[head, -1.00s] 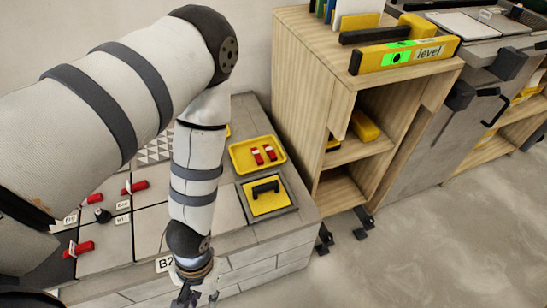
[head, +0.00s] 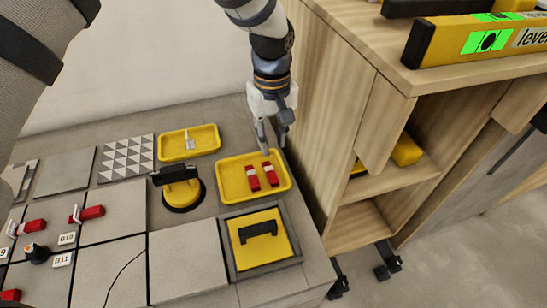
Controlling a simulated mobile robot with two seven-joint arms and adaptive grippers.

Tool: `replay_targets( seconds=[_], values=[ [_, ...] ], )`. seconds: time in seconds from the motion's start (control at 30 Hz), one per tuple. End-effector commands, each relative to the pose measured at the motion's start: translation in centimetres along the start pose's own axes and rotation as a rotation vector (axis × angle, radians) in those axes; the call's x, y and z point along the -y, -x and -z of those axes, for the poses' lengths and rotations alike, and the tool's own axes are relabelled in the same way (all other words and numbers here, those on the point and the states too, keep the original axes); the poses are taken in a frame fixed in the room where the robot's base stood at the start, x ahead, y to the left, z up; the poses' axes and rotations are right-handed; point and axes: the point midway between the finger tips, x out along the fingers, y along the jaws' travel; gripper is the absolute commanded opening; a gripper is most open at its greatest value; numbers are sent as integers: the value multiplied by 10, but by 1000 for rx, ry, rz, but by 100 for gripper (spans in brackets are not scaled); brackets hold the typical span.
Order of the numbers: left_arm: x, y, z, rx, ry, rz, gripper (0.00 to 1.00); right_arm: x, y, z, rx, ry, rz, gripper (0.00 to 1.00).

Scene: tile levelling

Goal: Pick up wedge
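Two red wedges with white marks, a left one (head: 253,177) and a right one (head: 270,174), lie side by side in a yellow tray (head: 225,190) in the head view. My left gripper (head: 274,148) points down over the back edge of that tray, just behind the wedges. Its two fingers are apart with nothing between them. More red wedges sit on the tiles at the left, one (head: 88,213) beside a white clip. My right gripper is not in view.
A second yellow tray (head: 190,141) holds a small white piece. A yellow suction cup (head: 182,190) and a yellow float with black handle (head: 262,238) stand nearby. A wooden shelf unit (head: 345,90) rises close to the gripper's right, with a level (head: 450,42) on top.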

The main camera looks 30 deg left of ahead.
Motion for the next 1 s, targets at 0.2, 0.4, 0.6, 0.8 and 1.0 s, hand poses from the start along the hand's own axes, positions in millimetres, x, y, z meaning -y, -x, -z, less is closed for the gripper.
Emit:
replay_targets(
  seconds=[0.2,0.4,0.6,0.8,1.0],
  values=[
    [1,-48,-2,6,-1,6,23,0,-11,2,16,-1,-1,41],
    [0,-72,0,2,0,2,23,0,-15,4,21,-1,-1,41],
    [0,-105,2,6,-1,4,23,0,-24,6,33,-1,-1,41],
    [-1,-122,3,1,-1,1,23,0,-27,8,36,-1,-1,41],
    [-1,-121,3,1,-1,1,5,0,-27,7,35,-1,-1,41]
  ],
)
